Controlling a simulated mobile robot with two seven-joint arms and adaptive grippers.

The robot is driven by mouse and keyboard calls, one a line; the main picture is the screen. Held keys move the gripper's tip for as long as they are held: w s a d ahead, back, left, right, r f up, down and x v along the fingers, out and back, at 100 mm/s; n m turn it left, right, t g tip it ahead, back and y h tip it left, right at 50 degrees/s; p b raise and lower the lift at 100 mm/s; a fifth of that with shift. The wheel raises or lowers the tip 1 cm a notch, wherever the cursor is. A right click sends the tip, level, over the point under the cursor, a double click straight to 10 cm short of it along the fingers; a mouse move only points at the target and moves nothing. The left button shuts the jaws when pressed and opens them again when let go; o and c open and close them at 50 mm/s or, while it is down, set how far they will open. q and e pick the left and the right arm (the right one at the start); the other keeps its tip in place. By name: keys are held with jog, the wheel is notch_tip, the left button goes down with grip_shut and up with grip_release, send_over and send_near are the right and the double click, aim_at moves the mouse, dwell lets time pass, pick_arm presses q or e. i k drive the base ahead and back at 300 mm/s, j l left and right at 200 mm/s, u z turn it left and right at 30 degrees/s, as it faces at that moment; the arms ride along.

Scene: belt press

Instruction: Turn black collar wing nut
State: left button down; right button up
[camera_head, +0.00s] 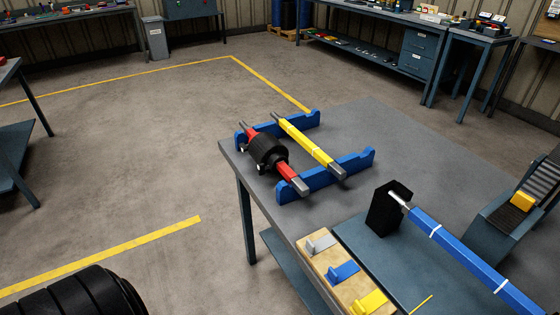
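A black collar (268,150) sits around a red bar (292,178) that lies across two blue notched supports at the table's near-left side. Small light metal bits (260,169) show at the collar's lower left edge. They are too small for me to tell which one is a wing nut or how it is turned.
A yellow bar (310,143) lies beside the red one on the blue supports (325,178). A blue bar (470,255) runs from a black block (383,213) at right. A wooden board (322,262) holds grey, blue and yellow pieces. The grey table (375,125) is clear behind the supports.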

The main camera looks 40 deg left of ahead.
aim_at(261, 167)
jog(key=u, duration=1.35)
